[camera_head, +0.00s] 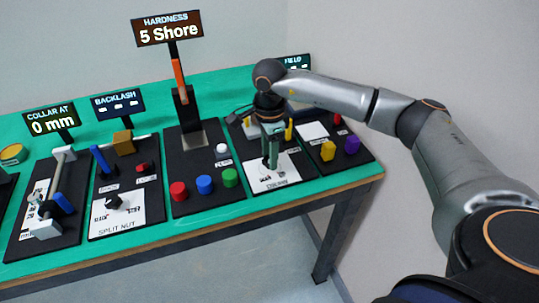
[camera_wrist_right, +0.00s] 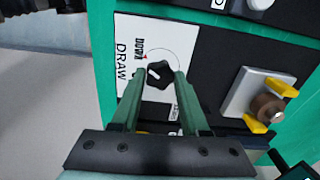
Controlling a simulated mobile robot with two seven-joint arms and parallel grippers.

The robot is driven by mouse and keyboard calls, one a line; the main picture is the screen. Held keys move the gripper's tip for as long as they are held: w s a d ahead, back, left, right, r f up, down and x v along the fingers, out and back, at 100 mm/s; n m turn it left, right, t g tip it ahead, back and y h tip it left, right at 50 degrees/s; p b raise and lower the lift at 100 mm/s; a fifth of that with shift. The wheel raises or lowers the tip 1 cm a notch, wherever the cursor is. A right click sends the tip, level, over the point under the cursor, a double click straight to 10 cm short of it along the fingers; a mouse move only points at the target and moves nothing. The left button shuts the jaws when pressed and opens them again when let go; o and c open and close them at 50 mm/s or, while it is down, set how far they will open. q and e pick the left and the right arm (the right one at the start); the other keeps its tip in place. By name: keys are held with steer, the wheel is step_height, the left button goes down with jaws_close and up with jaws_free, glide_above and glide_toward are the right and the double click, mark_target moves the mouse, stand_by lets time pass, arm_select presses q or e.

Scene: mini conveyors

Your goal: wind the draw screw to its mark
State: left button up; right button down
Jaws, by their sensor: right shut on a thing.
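My right gripper (camera_head: 271,163) reaches down over the draw station's white dial card (camera_head: 262,184). In the wrist view its two green fingers (camera_wrist_right: 157,77) are shut on the black draw screw knob (camera_wrist_right: 158,73), one on each side. The knob has a white pointer line on top. A thin arc is printed around it on the card (camera_wrist_right: 132,50), with the words DRAW and what looks like DOWN. The lower part of the card is hidden by the fingers. In the head view the gripper hides the knob. My left gripper is not in view.
The green bench (camera_head: 225,82) holds several black stations side by side. Signs read HARDNESS 5 Shore (camera_head: 167,28) and COLLAR AT 0 mm (camera_head: 52,119). The FIELD sign (camera_head: 297,62) is partly behind my arm. Red, blue and green buttons (camera_head: 204,184) sit left of the gripper.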

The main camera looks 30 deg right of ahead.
steer(key=shift+r+n, duration=0.1)
steer(key=shift+n, duration=0.4)
steer(key=c, duration=0.8)
jaws_free()
steer(key=o, duration=0.4)
step_height(320, 180, up, 12)
steer(key=shift+r, duration=0.2)
